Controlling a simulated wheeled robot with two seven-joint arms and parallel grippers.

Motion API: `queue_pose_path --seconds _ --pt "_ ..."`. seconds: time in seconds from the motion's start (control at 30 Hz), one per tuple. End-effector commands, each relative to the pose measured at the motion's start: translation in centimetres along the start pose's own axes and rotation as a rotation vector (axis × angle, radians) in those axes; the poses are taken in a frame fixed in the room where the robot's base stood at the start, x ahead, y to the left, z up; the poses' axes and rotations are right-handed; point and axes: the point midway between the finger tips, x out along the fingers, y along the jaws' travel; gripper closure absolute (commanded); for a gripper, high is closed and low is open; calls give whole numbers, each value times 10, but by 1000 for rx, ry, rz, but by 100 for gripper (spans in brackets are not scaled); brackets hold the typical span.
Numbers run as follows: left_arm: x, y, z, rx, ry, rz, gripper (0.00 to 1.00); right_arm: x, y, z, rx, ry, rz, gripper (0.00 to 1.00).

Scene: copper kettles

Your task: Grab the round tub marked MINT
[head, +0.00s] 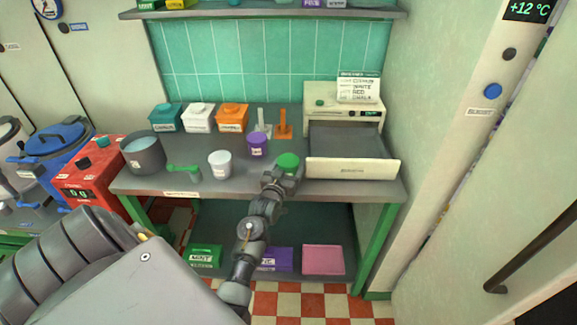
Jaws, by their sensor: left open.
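A round green tub (288,160) stands near the front edge of the grey counter (190,178), just left of the cream machine. My left gripper (284,173) is open right at it, in front of its lower part. The gripper hides the tub's side, so I cannot read its label or tell whether the fingers are around it or touching it. A green box (204,256) on the lower shelf reads MINT, but it is boxy, not round. My right gripper is not in view.
A white tub (220,164) and a purple tub (257,143) stand left of the green one. A green scoop (184,170) and a grey pot (143,153) are farther left. The cream machine (353,168), with its tray jutting forward, is close on the right.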

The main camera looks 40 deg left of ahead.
Motion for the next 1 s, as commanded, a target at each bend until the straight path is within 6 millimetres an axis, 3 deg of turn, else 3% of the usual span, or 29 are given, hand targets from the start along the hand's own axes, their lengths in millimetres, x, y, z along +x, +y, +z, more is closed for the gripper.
queue_pose_path --seconds 0.13,0.37,0.63,1.0 --pt "14 0 0 1 -1 0 28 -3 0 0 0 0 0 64" --pt "16 0 1 2 0 0 28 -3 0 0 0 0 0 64" --pt "16 0 1 1 -1 0 60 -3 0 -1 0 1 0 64" --pt "16 0 -4 1 1 0 60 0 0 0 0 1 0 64"
